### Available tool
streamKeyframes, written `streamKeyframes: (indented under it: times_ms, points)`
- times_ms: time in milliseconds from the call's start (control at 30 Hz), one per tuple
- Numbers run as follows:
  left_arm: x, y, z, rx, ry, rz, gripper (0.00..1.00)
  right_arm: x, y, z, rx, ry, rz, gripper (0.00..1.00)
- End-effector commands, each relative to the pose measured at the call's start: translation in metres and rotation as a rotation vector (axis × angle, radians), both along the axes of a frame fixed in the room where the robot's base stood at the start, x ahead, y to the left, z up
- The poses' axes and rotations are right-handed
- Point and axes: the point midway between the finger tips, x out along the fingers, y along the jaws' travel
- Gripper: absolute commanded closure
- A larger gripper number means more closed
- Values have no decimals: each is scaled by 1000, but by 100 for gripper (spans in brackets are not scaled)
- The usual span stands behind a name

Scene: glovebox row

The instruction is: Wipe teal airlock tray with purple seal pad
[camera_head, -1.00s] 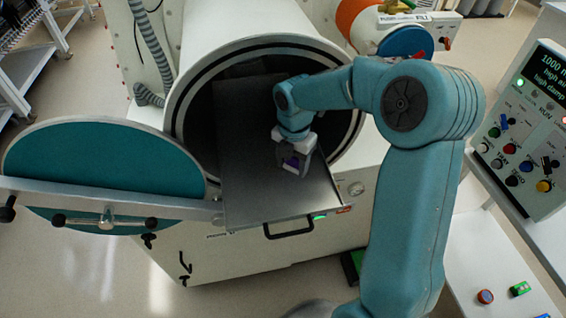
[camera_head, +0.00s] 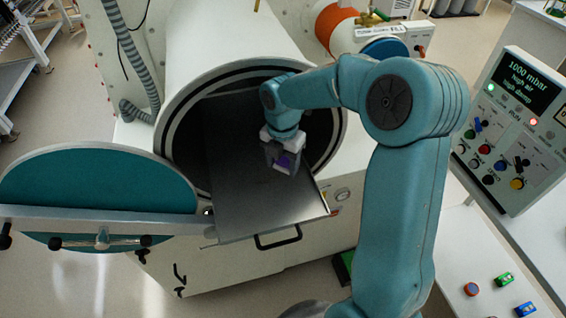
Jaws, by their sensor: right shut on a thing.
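The airlock tray (camera_head: 245,212) is a dark grey metal plate slid out of the round airlock, whose open door (camera_head: 98,185) is teal inside. My right gripper (camera_head: 284,163) is over the tray's middle, pointing down, shut on the purple seal pad (camera_head: 286,160). Only a small purple part of the pad shows between the fingers. The pad is at or just above the tray surface; I cannot tell if it touches. My left gripper is not in view.
The open door and its white bar stand left of the tray. The tray's black handle (camera_head: 278,239) juts out in front. A control panel (camera_head: 510,130) stands at the right, above a white table (camera_head: 455,262) with several small coloured items.

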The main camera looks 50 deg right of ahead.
Motion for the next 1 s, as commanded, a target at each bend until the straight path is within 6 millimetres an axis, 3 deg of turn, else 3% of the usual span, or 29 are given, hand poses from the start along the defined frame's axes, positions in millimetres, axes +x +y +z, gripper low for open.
streamKeyframes:
  times_ms: [100, 467, 800, 1000]
  points:
    - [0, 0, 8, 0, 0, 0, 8, 1, -1, 13, -2, -6, -1, 70]
    - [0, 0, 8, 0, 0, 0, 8, 3, -2, 20, -7, -15, -1, 70]
    - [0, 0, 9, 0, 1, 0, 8, 3, -1, 47, -7, -15, 0, 70]
    - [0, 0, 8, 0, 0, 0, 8, 2, -1, 43, -3, -6, 0, 70]
